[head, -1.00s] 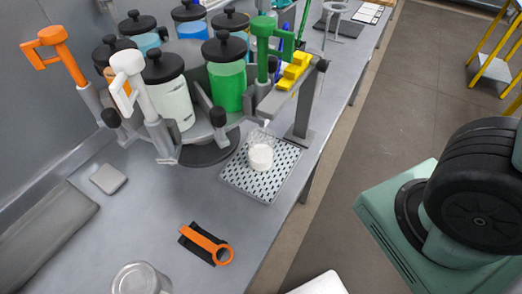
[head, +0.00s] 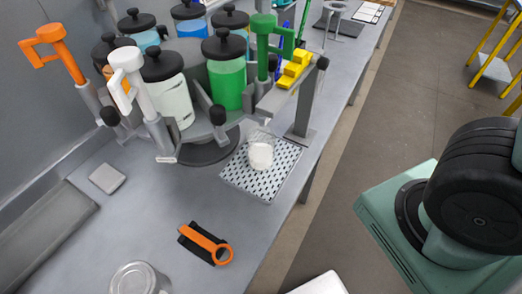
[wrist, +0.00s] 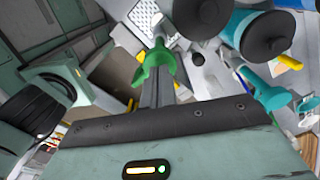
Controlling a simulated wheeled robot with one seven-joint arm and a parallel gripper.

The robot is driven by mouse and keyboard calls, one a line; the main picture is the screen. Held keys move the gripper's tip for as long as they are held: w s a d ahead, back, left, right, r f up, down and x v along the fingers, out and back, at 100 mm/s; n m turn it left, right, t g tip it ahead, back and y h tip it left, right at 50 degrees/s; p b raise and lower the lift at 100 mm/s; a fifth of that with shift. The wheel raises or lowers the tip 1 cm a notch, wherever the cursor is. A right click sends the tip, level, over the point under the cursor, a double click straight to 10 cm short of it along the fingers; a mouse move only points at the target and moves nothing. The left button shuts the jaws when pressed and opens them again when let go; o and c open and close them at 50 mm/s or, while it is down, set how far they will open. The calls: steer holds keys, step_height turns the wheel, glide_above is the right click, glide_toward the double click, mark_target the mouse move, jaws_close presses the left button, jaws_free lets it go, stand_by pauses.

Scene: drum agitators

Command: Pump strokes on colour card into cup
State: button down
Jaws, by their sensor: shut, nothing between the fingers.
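A clear cup (head: 261,156) with white contents stands on the perforated drip tray (head: 236,178) below the dispenser. Several jars with black lids stand in a ring, including a white jar (head: 174,103) and a green jar (head: 228,86). An orange pump handle (head: 45,36), a white pump handle (head: 126,60) and a green pump handle (head: 264,30) stand by them. My gripper (wrist: 157,82) shows in the wrist view, shut and empty, close to the green handle (wrist: 154,62); whether they touch is unclear. A printed sheet (head: 369,12), possibly the colour card, lies at the far end, too small to read.
Yellow blocks (head: 293,69) sit on the dispenser's arm. An orange and black tool (head: 205,242) and a metal can (head: 135,279) are at the front of the bench. A small grey block (head: 108,178) lies at left. The bench between them is clear.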

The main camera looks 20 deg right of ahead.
mark_target(263, 17)
steer(key=shift+f+b, duration=1.6)
steer(key=shift+f, duration=1.15)
steer(key=shift+r, duration=0.15)
step_height(263, 17, up, 6)
steer(key=p, duration=0.6)
